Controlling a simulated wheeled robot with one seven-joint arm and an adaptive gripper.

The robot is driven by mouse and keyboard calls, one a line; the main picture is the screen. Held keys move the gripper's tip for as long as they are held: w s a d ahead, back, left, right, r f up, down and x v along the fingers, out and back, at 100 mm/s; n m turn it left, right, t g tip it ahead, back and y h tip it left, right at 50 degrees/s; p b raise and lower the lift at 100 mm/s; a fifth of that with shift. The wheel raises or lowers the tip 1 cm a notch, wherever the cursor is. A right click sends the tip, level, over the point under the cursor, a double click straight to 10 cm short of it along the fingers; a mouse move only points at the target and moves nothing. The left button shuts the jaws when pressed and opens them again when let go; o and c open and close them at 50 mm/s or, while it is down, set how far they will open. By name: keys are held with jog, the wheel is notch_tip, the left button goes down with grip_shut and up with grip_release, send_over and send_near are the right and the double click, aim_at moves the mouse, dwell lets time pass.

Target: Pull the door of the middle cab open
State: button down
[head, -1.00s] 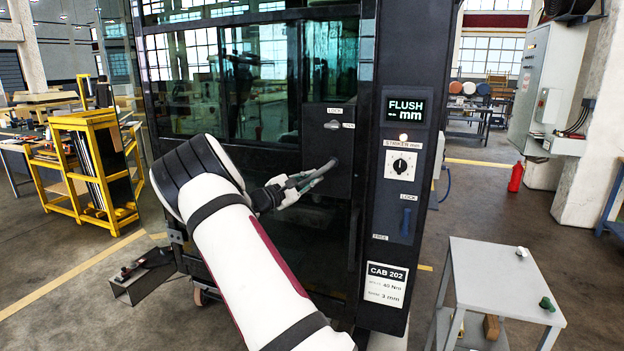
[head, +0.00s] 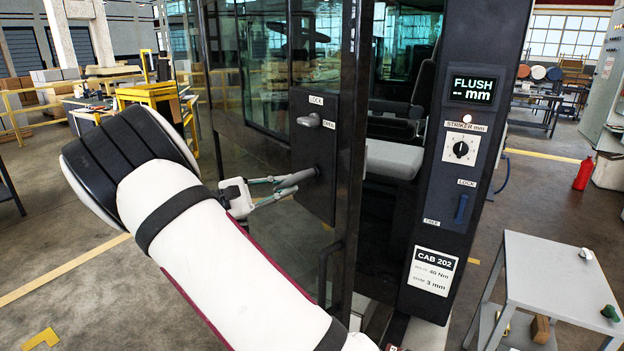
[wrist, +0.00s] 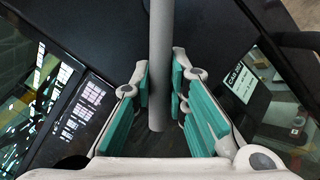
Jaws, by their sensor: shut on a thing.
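The cab door (head: 262,165) is a dark framed glass door, and it stands ajar. A gap between its edge and the dark control pillar (head: 435,150) shows a seat inside the cab. My gripper (head: 285,190) is at the grey bar handle (head: 298,178) on the door's black lock plate (head: 318,130). In the wrist view the handle (wrist: 160,70) runs between the green finger pads of my gripper (wrist: 162,95). A small grey lock knob (head: 312,121) sits above the handle. The pillar carries a label reading CAB 202 (head: 433,270).
A grey trolley table (head: 560,265) with small parts stands right of the pillar. A display reading FLUSH (head: 472,90) and a striker dial (head: 460,149) are on the pillar. A yellow rack (head: 150,97) is behind at left. Floor at the lower left is clear.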

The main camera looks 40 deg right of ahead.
jog(key=v, duration=0.3)
jog(key=shift+s+r, duration=0.15)
jog(key=shift+r, duration=0.05)
jog(key=shift+s, duration=0.1)
jog(key=c, duration=1.6)
grip_release()
jog(key=shift+o, duration=0.2)
